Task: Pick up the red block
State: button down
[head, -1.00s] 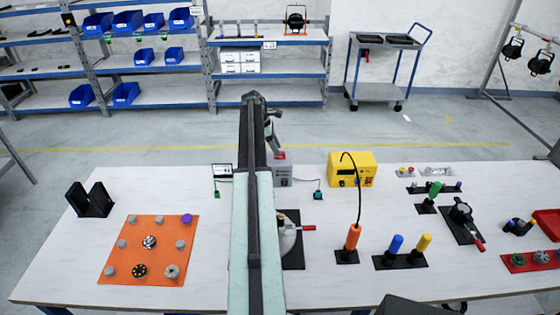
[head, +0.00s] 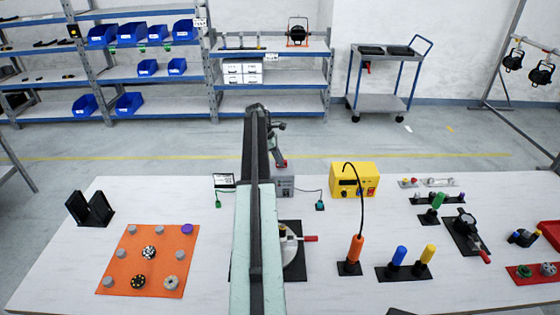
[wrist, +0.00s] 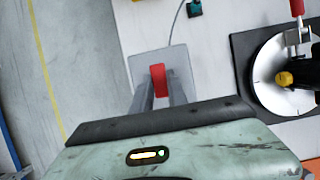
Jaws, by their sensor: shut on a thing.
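The red block (wrist: 158,80) is between the two grey fingers of my gripper (wrist: 160,88) in the wrist view, and the gripper is shut on it. In the head view the block (head: 281,164) shows as a small red patch just right of my arm, below my gripper (head: 280,152). It appears just above the top edge of a grey box (head: 285,187) with a front panel. The box's pale top (wrist: 158,60) lies behind the block in the wrist view. Whether the block touches the box I cannot tell.
A dial plate with a red handle (head: 310,239) stands close by on the white table (head: 60,270). A yellow box (head: 353,180) with a black cable is to the right. An orange mat (head: 112,262) with round pieces lies left. My arm hides the table's middle.

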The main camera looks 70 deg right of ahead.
jog(key=r+p, duration=0.2)
jog(key=r, duration=0.1)
jog(key=shift+a+r, duration=0.1)
jog(key=shift+a, duration=0.25)
jog(key=s+a+p, duration=0.1)
jog(key=a, duration=1.4)
jog(key=shift+s+r, duration=0.4)
jog(key=shift+r, duration=0.05)
jog(key=shift+a, duration=0.1)
